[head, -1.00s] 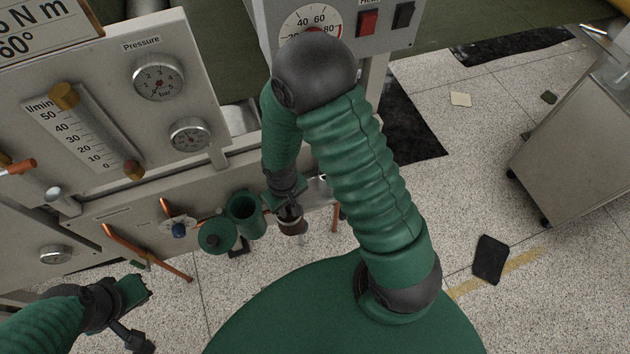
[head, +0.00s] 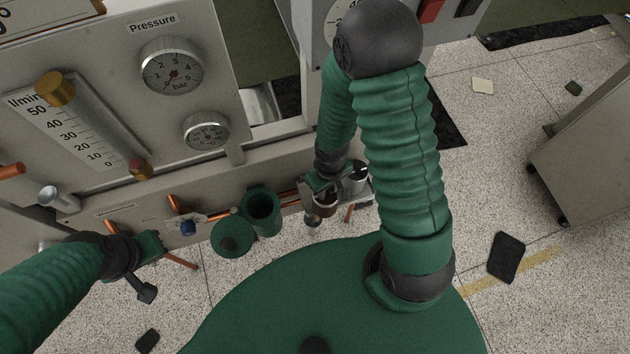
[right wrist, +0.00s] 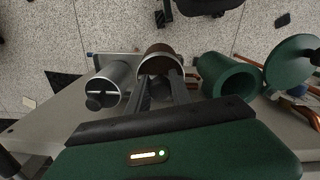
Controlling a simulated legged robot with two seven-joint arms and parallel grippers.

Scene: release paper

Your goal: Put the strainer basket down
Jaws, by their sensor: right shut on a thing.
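My right gripper (head: 323,194) is shut on the strainer basket (head: 325,207), a small brownish cylinder with a metal rim. In the right wrist view the basket (right wrist: 161,66) sits between my two fingers, its open end showing. It is to the right of a silver cylinder and to the left of the open green housing (right wrist: 228,76). Whether it touches the ledge under it I cannot tell. In the head view the green housing (head: 262,211) stands left of the basket, open-topped. My left gripper (head: 152,246) is at lower left, apart from these; its fingers are unclear.
A silver cylinder (head: 355,178) stands on the small ledge just right of my right gripper. A round green lid (head: 233,236) is beside the housing. The gauge panel (head: 220,90) rises behind.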

